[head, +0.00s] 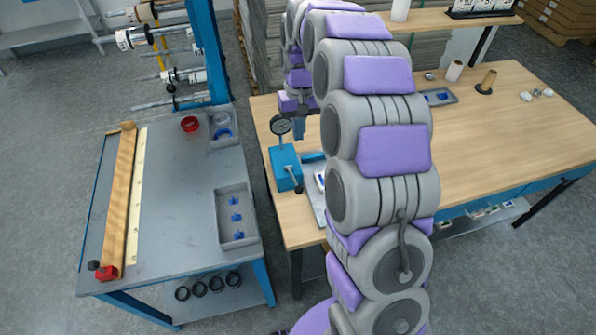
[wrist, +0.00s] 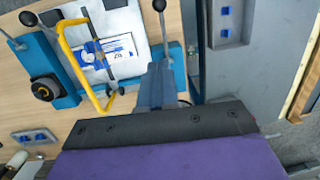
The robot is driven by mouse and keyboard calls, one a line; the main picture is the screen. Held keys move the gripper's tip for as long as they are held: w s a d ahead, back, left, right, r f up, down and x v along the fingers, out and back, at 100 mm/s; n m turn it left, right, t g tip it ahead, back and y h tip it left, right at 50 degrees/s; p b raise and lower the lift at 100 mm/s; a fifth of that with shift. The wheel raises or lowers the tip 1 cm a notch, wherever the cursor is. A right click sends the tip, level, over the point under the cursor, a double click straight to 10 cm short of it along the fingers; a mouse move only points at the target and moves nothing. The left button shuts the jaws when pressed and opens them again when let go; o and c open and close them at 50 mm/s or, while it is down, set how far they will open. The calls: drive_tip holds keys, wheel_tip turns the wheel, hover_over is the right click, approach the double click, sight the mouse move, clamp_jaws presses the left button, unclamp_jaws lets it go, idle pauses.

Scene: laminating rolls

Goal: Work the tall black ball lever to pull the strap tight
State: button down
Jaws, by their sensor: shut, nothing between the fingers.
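In the wrist view, a lever with a black ball (wrist: 159,5) stands on a thin metal rod just beyond my gripper (wrist: 160,68). A second black ball lever (wrist: 28,18) is at the upper left; I cannot tell which is taller. A dark strap (wrist: 84,28) runs across a white and blue pack (wrist: 112,50) on a pale plate, beside a yellow bar frame (wrist: 73,60). My gripper's fingers are shut and empty, apart from the ball. In the head view, my gripper (head: 299,130) hangs above the wooden bench near the blue device (head: 285,168); my arm hides much of the fixture.
The grey table (head: 178,200) at left holds a wooden strip (head: 120,195), a red ring (head: 190,124) and a tray (head: 250,222) with blue parts. The wooden bench (head: 500,135) is mostly clear to the right.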

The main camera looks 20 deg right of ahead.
drive_tip(key=shift+f, duration=0.1)
drive_tip(key=b, duration=0.2)
hover_over(293, 178)
drive_tip(key=d, duration=0.1)
wheel_tip(293, 178, down, 9)
drive_tip(key=shift+s+a+f+b, duration=0.1)
drive_tip(key=shift+s+f+b, duration=0.25)
drive_tip(key=shift+s+f, duration=0.5)
drive_tip(key=shift+s+a+f+b, duration=0.1)
drive_tip(key=shift+s+f+b, duration=0.25)
drive_tip(key=shift+s+f, duration=0.5)
drive_tip(key=shift+s+r, duration=0.2)
drive_tip(key=shift+s, duration=0.1)
